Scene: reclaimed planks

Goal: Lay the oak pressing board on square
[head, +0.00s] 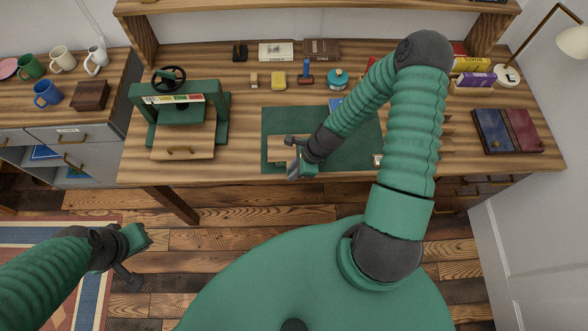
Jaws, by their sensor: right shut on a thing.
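A pale wooden board (279,149), which looks like the oak pressing board, shows at the left of my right gripper, over the green mat (353,157). My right gripper (296,161) is shut on its edge; the gripper and forearm hide part of it. I cannot tell whether the board touches the mat. A green press (139,94) with a black handwheel (169,77) stands at the left of the bench. A wooden base with a small handle (182,149) juts out at its front. My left gripper (133,258) is open and empty over the floor, away from the bench.
Bound books (507,131) and a lamp (574,40) are at the right. Mugs (47,94) stand on the left cabinet.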

